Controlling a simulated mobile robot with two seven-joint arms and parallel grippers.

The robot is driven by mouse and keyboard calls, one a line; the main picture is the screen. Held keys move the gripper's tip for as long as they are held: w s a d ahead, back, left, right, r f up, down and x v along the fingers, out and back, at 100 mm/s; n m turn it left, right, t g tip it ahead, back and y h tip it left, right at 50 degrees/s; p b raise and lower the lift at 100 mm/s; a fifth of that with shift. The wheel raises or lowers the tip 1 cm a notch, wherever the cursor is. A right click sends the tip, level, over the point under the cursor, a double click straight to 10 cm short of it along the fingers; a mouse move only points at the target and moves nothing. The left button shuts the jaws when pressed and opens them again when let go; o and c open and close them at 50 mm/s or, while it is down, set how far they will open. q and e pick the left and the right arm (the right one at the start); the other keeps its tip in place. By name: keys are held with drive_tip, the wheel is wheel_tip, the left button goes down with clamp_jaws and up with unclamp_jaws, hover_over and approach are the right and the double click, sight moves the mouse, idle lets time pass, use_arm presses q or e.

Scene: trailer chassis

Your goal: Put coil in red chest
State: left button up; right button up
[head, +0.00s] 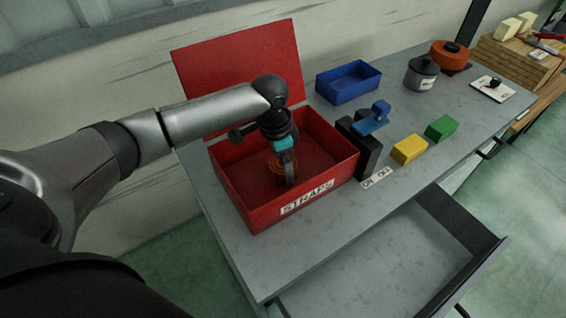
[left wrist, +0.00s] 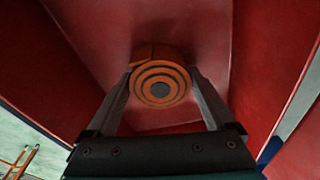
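The orange coil (left wrist: 160,86) shows concentric dark rings in the left wrist view, with one finger of my left gripper (left wrist: 161,78) against each side. In the head view the coil (head: 273,166) is partly hidden by my left gripper (head: 287,180), which reaches down inside the red chest (head: 243,203). The chest is open, with its lid raised at the back and a "STRAPS" label on its front. Whether the coil touches the chest floor is hard to tell. My right gripper is not in view.
Right of the chest stand a black holder (head: 365,160) with a blue-handled stamp (head: 374,119), a yellow block (head: 409,149) and a green block (head: 441,127). A blue bin (head: 347,83) and grey canister (head: 421,72) stand behind. An open drawer (head: 400,258) juts out in front.

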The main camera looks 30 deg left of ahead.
sight(277, 166)
use_arm(q)
drive_tip(key=shift+o, duration=0.6)
wheel_tip(277, 166, up, 12)
drive_tip(key=s+p, duration=0.1)
drive_tip(key=p, duration=0.1)
drive_tip(key=shift+a, duration=0.45)
drive_tip(key=shift+s, duration=0.1)
